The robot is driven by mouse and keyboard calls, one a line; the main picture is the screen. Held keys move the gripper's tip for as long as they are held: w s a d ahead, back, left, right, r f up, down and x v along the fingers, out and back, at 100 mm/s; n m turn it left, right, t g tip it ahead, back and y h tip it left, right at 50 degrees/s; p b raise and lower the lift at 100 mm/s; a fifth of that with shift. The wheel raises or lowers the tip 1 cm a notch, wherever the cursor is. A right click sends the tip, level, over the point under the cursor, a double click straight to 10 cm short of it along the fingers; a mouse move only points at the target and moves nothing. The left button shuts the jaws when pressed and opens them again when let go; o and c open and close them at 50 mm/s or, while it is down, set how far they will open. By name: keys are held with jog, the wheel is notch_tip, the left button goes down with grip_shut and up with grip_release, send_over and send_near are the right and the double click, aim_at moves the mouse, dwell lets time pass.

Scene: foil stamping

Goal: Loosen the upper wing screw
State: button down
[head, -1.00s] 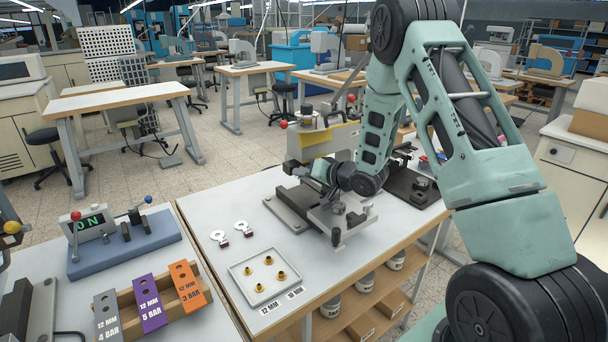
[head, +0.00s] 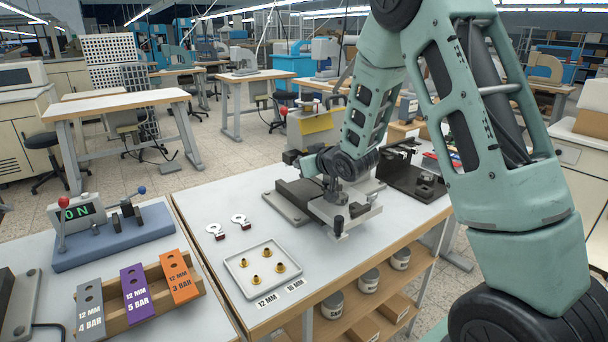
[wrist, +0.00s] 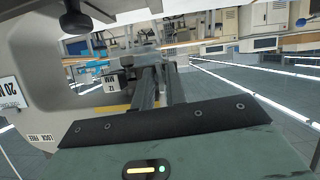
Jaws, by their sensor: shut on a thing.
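The grey metal fixture (head: 310,205) stands on the middle table, with dark blocks and a black knob on a short post at its front. My gripper is over its back part in the head view, its fingers hidden by my own wrist. In the wrist view, the fingers of my gripper (wrist: 151,68) are close together, shut on a small part at the grey metal piece. The upper wing screw cannot be made out clearly there. Beside the fingers is a "12 MM" label (wrist: 111,87), and a large grey body (wrist: 45,70) with a black knob (wrist: 75,20) fills the left.
A white tray (head: 235,268) with several brass pieces and two ring-shaped tags (head: 239,220) lie to the fixture's left. A dark fixture (head: 420,183) stands to its right. The left table holds three labelled blocks (head: 134,284) and a lever box (head: 78,213).

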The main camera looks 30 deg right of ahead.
jog(key=n+h+b, duration=0.1)
jog(key=n+b, duration=0.1)
jog(key=b, duration=0.1)
jog(key=shift+a, duration=0.1)
dwell(1.4)
jog(key=c, duration=1.7)
grip_release()
jog(key=shift+a+b+v, duration=0.2)
jog(key=shift+b+v, duration=2.95)
jog(key=shift+v, duration=5.55)
jog(key=shift+f, duration=0.15)
